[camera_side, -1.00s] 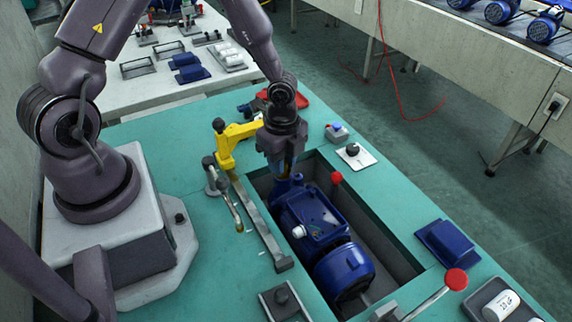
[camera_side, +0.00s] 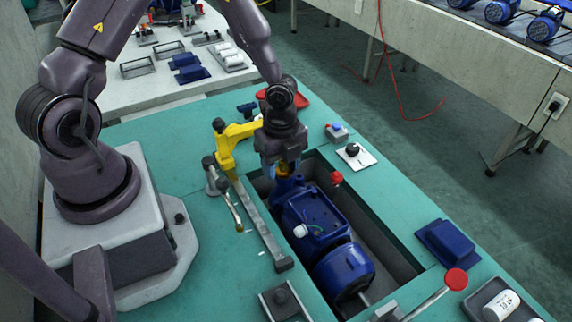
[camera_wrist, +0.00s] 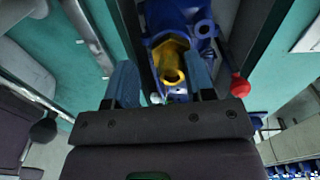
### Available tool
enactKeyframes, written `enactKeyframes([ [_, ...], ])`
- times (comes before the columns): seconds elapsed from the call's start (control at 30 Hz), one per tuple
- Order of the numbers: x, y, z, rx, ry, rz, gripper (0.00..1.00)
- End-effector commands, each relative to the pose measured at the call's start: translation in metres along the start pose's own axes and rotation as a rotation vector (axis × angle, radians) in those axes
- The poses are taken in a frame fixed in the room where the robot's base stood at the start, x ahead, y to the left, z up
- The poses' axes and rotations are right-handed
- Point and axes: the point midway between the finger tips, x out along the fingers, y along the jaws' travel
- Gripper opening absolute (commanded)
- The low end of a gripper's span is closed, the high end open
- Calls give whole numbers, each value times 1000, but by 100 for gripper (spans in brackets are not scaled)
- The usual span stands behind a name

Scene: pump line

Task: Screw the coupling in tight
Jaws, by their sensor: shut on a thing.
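The brass-yellow coupling (camera_wrist: 172,66) sits at the port of the blue pump (camera_wrist: 188,20) in the wrist view. It also shows in the side view (camera_side: 284,170), just under my gripper. My gripper (camera_side: 281,167) points down over the near-arm end of the blue pump and motor (camera_side: 312,215), which lies in the bench recess. My gripper's blue-grey fingers (camera_wrist: 162,82) stand on either side of the coupling and are shut on it. How deep the coupling's thread sits is hidden.
A yellow clamp arm (camera_side: 229,140) stands left of the recess. Red-knobbed levers stand at the recess's right (camera_side: 336,178) and front right (camera_side: 456,279). A blue cover (camera_side: 446,243) and a tray with a white cylinder (camera_side: 501,306) lie on the green bench.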

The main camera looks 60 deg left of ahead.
Motion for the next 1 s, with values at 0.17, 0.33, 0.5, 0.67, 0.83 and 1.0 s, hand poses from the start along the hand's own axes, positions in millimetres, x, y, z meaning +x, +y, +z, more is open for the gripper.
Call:
enactKeyframes([
  [0.17, -8, -17, 2, 469, -28, -43, 38],
  [0.33, -7, -15, 3, 463, -26, -36, 38],
  [0.5, -10, -14, 4, 458, -26, -33, 38],
  [0.67, -23, -13, 4, 455, -25, -33, 38],
  [0.83, -36, -12, 4, 453, -25, -32, 38],
  [1.0, -47, -11, 4, 454, -24, -31, 38],
])
